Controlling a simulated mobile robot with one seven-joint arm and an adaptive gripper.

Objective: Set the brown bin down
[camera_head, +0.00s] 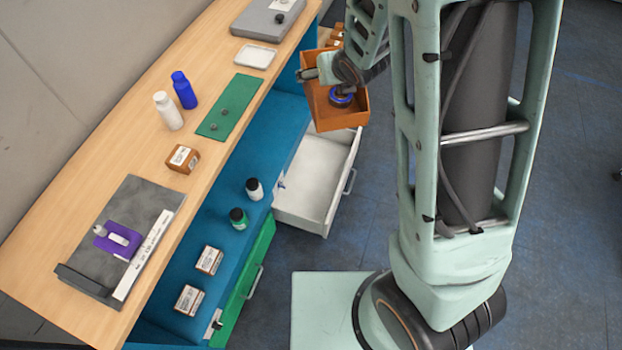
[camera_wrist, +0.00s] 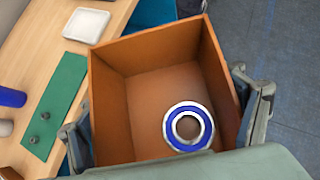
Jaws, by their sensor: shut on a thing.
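The brown bin (camera_head: 322,108) is an open-topped box held in the air beside the bench, above the open white drawer. In the wrist view the bin (camera_wrist: 142,92) fills the middle, its inside facing the camera. A blue and silver ring (camera_wrist: 188,127) lies inside it; the ring also shows in the head view (camera_head: 341,96). My gripper (camera_head: 330,72) is shut on the bin, with one finger at each side in the wrist view (camera_wrist: 160,115). Part of the bin is hidden behind my gripper.
The wooden bench (camera_head: 222,60) holds a green mat (camera_head: 230,105), a white tray (camera_head: 255,56), a blue bottle (camera_head: 184,90), a white bottle (camera_head: 168,111) and a small brown box (camera_head: 182,159). The white drawer (camera_head: 308,185) stands open. A blue lower shelf (camera_head: 285,122) has bare room.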

